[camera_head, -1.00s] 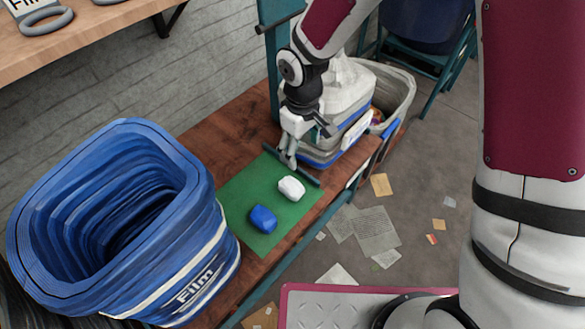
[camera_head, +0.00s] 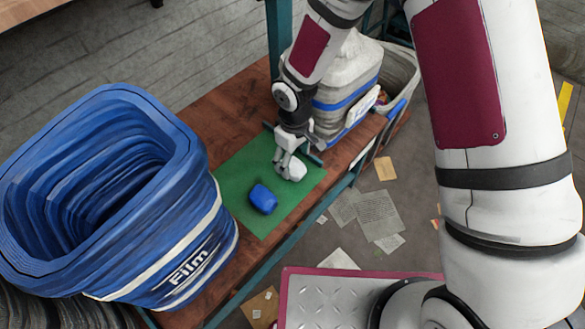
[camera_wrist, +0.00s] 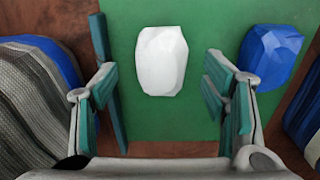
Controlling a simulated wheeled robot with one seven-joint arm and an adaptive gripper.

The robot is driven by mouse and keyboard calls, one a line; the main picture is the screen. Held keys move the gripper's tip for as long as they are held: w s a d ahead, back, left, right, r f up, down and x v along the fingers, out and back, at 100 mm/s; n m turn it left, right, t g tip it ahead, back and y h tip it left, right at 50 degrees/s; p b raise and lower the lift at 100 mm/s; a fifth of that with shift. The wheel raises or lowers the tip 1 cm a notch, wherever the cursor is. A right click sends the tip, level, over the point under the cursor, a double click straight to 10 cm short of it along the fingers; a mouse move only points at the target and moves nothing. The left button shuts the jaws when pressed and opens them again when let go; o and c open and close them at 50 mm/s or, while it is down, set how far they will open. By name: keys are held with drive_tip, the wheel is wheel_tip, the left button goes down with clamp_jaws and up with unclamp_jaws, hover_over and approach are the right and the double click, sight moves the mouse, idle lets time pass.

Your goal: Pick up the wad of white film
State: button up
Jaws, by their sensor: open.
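The wad of white film (camera_head: 296,170) lies on the green mat (camera_head: 235,170), and my gripper partly covers it in the head view. In the wrist view the white wad (camera_wrist: 162,60) lies ahead of my gripper (camera_wrist: 162,90), in line with the gap between the two fingers. My gripper (camera_head: 287,172) is open and empty, with its fingers apart on either side of that gap. From these views I cannot tell how high the fingertips are above the mat. A blue wad (camera_head: 263,199) lies on the mat beside the white one; it also shows in the wrist view (camera_wrist: 270,55).
A large blue bin marked Film (camera_head: 190,270) stands to the left. A grey-white container with a blue band (camera_head: 345,95) stands behind my gripper. A thin dark bar (camera_wrist: 108,80) runs along the mat's edge, close to the left finger. Papers (camera_head: 378,215) litter the floor.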

sight(293, 164)
wheel_tip(293, 164, down, 5)
drive_tip(key=shift+a+r+b, duration=0.15)
drive_tip(key=shift+r+b, duration=0.05)
drive_tip(key=shift+b, duration=0.65)
drive_tip(key=c, duration=0.8)
drive_tip(key=shift+c, duration=0.2)
drive_tip(key=shift+r, duration=0.15)
